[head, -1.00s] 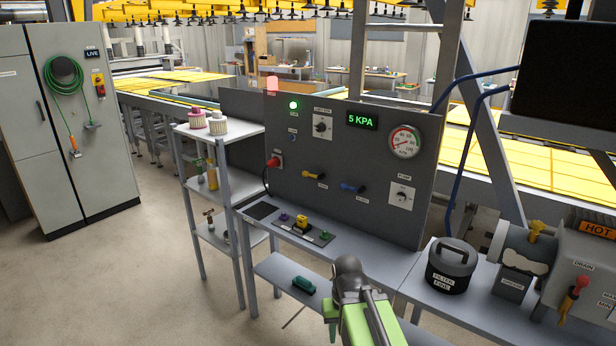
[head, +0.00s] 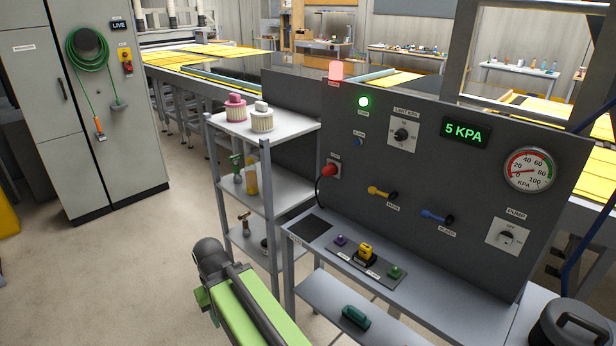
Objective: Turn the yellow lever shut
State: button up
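The yellow lever (head: 381,192) is on the front of the dark grey control panel (head: 310,120). It lies nearly level, tilting slightly down to the right in the picture, with a small label below it. A similar blue lever (head: 436,216) is to its right. My arm reaches up from the bottom edge, and its dark end with my gripper (head: 208,258) is at lower left. It is in front of the bench and shelf, well apart from the lever. The fingers cannot be made out. Nothing is seen touching the lever.
A grey bench (head: 430,305) runs below the panel, with a yellow block (head: 366,254) and small knobs on it. A shelf rack (head: 300,128) stands left of the panel. A dark lidded canister (head: 575,328) is at lower right. Open floor lies at left.

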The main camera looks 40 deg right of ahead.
aim_at(372, 190)
jog(key=u, duration=0.1)
jog(key=i, duration=1.05)
jog(key=u, duration=0.15)
